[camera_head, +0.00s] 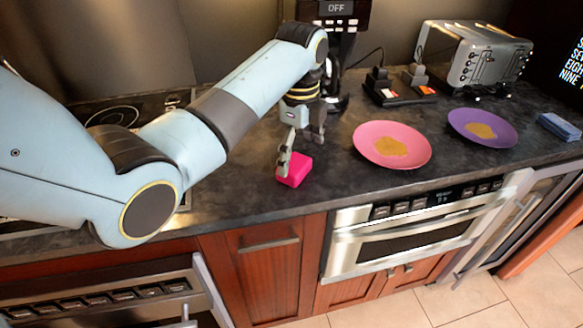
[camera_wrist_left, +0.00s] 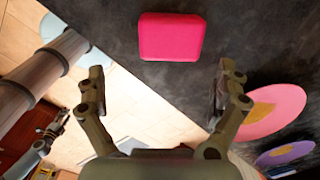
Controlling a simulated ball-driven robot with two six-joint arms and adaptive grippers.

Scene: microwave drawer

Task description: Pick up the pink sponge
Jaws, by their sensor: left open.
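The pink sponge (camera_head: 294,170) is a small bright block lying on the dark countertop near its front edge in the head view. My left gripper (camera_head: 297,150) is above and right at the sponge, pointing down, with one finger overlapping it in this view. In the left wrist view the sponge (camera_wrist_left: 171,37) lies beyond the fingertips, between their lines. My left gripper (camera_wrist_left: 158,80) is open, with nothing between its fingers. I cannot tell whether a finger touches the sponge.
A pink plate (camera_head: 391,145) and a purple plate (camera_head: 482,128) stand right of the sponge. A drawer microwave (camera_head: 415,235) is below. Bare counter lies between sponge and pink plate.

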